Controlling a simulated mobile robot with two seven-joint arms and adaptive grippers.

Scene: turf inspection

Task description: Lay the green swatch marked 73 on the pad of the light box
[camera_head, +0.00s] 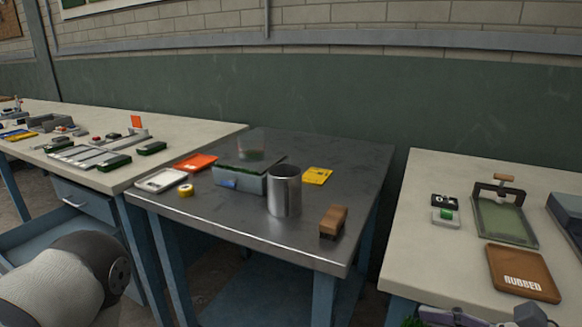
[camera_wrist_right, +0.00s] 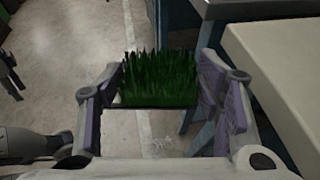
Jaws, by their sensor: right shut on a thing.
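My right gripper (camera_wrist_right: 160,88) is shut on a green grassy swatch (camera_wrist_right: 160,80) with a thin pale front edge, held upright between its two purple-grey fingers above the floor. No number can be read on it. At the bottom of the head view, part of my right gripper (camera_head: 450,317) shows at the front of the right table, cut off by the frame. My left arm shows at lower left, but its gripper is out of view. I cannot tell for sure which thing is the light box; a dark grey box (camera_head: 568,214) at the right edge is partly cut off.
The metal middle table (camera_head: 240,225) holds a steel cylinder (camera_head: 284,190), a grey box, a brush (camera_head: 333,221) and trays. A gap separates these tables.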

